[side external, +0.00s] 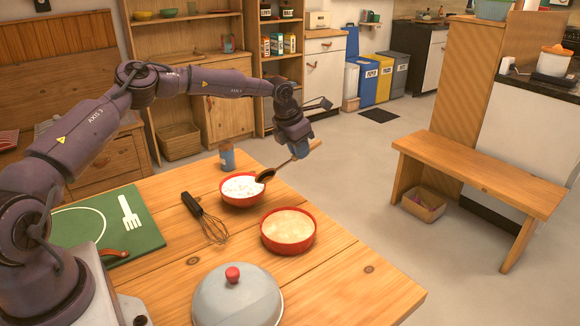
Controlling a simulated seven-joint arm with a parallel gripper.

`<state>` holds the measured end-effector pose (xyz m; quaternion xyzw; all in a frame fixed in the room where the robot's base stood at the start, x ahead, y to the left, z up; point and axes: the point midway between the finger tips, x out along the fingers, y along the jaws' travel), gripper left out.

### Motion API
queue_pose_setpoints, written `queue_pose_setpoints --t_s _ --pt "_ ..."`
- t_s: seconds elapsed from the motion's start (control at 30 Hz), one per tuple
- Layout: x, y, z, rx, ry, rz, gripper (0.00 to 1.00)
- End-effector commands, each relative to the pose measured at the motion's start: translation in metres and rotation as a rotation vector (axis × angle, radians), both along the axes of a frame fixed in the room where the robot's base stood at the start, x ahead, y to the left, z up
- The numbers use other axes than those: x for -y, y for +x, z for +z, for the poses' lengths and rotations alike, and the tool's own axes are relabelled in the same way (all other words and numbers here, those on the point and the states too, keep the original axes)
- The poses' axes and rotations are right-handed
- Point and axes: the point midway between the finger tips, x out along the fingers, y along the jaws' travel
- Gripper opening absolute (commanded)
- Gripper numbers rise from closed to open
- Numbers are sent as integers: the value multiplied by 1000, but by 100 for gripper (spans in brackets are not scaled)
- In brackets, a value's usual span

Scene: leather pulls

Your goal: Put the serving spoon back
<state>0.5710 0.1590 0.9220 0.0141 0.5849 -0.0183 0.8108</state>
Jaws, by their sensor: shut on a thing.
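My gripper (301,149) is shut on the serving spoon (266,175) by its handle. The spoon is tilted, its dark bowl end low and to the left, its wooden handle end up to the right. The spoon's bowl end shows at the right rim of a red bowl with white contents (241,189); I cannot tell whether it touches the rim or hangs above it. A second red bowl with a pale beige filling (288,232) stands nearer the camera. The fingertips are small and partly hidden.
A wooden bench (480,175) stands apart at right.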

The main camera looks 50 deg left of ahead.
Motion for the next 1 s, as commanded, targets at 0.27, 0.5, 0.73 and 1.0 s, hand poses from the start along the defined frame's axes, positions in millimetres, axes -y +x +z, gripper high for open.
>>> queue_pose_setpoints --t_s 0.27,0.5,0.73,1.0 --pt "-3 0 2 -23 -3 5 0" --pt "-15 -3 8 -44 -3 16 0" --pt "-34 -21 10 -70 6 21 0" --pt "-44 -40 4 -87 8 38 0"
